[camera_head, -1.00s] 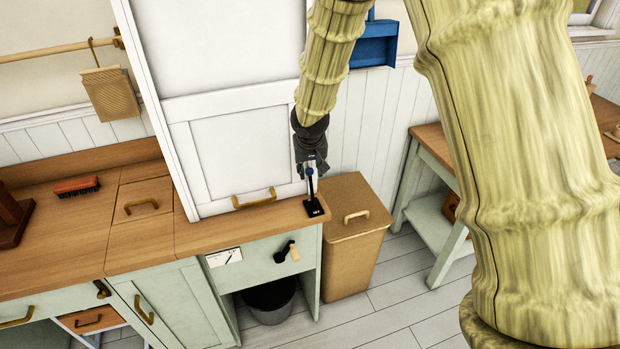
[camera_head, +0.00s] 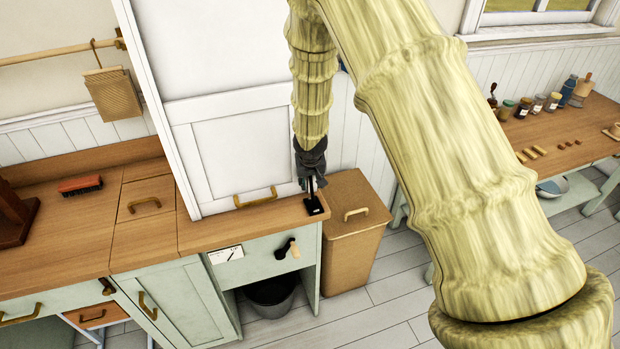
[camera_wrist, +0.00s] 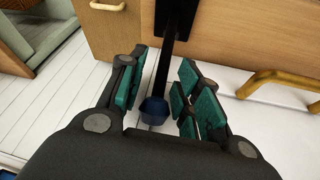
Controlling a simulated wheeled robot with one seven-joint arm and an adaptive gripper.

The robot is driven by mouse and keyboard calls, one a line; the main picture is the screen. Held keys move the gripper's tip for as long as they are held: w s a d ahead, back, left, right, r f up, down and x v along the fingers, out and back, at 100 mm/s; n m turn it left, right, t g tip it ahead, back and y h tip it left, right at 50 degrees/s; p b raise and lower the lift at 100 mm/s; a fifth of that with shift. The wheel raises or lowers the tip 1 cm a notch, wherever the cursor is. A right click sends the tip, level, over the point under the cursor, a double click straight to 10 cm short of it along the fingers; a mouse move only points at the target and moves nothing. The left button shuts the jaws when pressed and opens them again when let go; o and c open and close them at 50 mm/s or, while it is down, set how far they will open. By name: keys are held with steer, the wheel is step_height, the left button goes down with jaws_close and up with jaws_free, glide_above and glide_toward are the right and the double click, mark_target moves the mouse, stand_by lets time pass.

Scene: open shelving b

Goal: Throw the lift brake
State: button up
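The lift brake is a black lever on a small black base (camera_head: 314,207) at the right front corner of the wooden counter. In the wrist view its dark stem (camera_wrist: 164,70) runs from the base toward me and ends in a dark blue knob (camera_wrist: 153,111). My gripper (camera_head: 312,184) is over the lever in the head view. In the wrist view my gripper (camera_wrist: 163,88) is open, with teal-padded fingers on either side of the stem and knob. Gaps show on both sides, so the pads do not appear to touch it. In the head view the gripper hides the knob.
A white lift panel with a brass handle (camera_head: 256,198) stands just left of the lever. A tan lidded bin (camera_head: 352,235) is close on the right. A black crank (camera_head: 287,248) juts from the counter front, above a dark bucket (camera_head: 270,292). Grey floor lies in front.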

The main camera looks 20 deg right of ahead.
jaws_close()
steer(key=shift+w+f, duration=0.1)
